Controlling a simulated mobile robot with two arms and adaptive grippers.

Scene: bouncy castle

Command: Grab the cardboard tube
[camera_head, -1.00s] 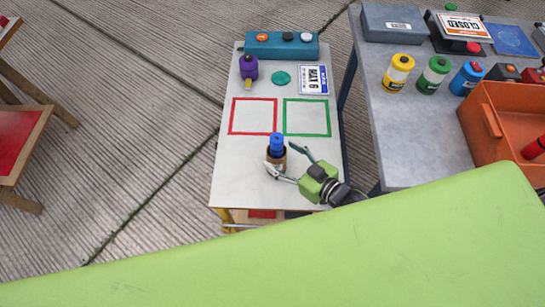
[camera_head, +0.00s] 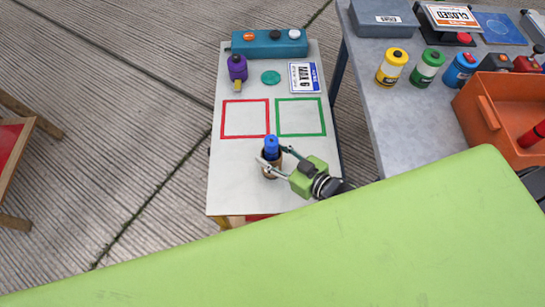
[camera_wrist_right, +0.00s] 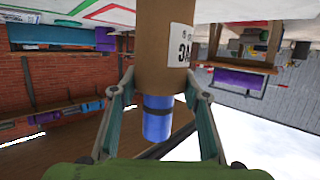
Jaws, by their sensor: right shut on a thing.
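The brown cardboard tube (camera_head: 270,172) stands upright on the pale narrow table, in front of the red and green squares. A blue cylinder with a dark band (camera_head: 271,146) sticks out of its top. In the right wrist view, which looks upside down, the tube (camera_wrist_right: 163,40) carries a white label and the blue cylinder (camera_wrist_right: 158,120) hangs below it. My green right gripper (camera_head: 275,159) comes from the right and is shut on the tube, one finger on each side. The wrist view shows these fingers (camera_wrist_right: 160,85) near the tube's blue end. My left gripper is not in view.
The pale table (camera_head: 232,180) also holds a purple bottle (camera_head: 237,68), a green disc (camera_head: 270,78), a sign (camera_head: 303,77) and a teal button box (camera_head: 269,43). A grey table (camera_head: 383,130) with bottles and an orange crate (camera_head: 485,125) stands to the right.

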